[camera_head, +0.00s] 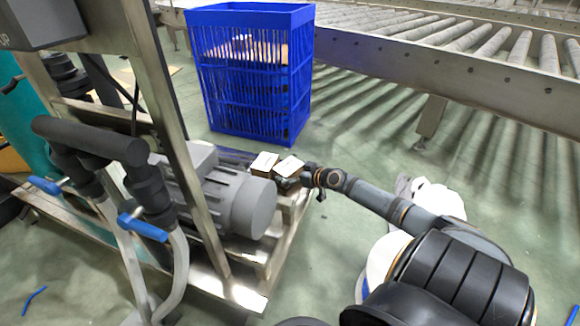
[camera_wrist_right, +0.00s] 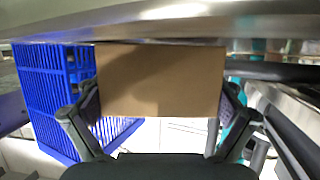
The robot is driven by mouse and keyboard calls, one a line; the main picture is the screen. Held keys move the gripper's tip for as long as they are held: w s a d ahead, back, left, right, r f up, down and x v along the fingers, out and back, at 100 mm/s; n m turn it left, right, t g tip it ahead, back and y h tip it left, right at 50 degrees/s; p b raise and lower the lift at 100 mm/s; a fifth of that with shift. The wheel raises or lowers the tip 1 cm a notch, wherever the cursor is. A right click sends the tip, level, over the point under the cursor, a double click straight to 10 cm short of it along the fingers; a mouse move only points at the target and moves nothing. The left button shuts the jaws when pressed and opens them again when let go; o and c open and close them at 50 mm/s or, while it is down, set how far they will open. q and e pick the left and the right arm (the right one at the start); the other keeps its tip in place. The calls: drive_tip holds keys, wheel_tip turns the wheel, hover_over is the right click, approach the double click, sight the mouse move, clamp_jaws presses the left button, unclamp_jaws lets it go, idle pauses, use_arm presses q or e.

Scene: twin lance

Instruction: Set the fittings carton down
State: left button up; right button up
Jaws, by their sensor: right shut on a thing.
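My right gripper (camera_head: 303,179) is shut on a small brown carton, which fills the space between its fingers in the right wrist view (camera_wrist_right: 160,82). In the head view this carton (camera_head: 288,166) shows a pale top and sits at the end of my right arm, beside the grey motor. A second small pale-topped carton (camera_head: 263,162) is close on its left, by the motor's top. I cannot tell whether the held carton touches anything below it. My left gripper is not in view.
A grey motor (camera_head: 250,207) sits on a metal-framed machine with black handles and hoses at left. A blue slatted crate (camera_head: 250,120) stands behind, with brown contents. A roller conveyor (camera_head: 480,80) runs across the back right. Green floor is open between them.

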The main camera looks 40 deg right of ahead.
sight(290, 167)
drive_tip(key=o, duration=1.2)
drive_tip(key=shift+r, duration=0.3)
wheel_tip(290, 167, up, 8)
drive_tip(key=p, duration=0.6)
drive_tip(key=shift+p, duration=0.3)
drive_tip(key=shift+n+y, duration=0.5)
drive_tip(key=shift+y, duration=0.1)
drive_tip(key=a+r+p, duration=0.1)
drive_tip(key=r+p, duration=0.4)
drive_tip(key=r, duration=0.2)
drive_tip(key=w+a+r+p, duration=0.1)
drive_tip(key=r+p, duration=0.4)
drive_tip(key=r, duration=0.3)
drive_tip(key=w+a+r+p, duration=0.1)
drive_tip(key=a+r+p, duration=0.1)
drive_tip(key=r+p, duration=0.4)
drive_tip(key=shift+w+r, duration=0.2)
drive_tip(key=shift+r, duration=0.95)
drive_tip(key=shift+d, duration=0.1)
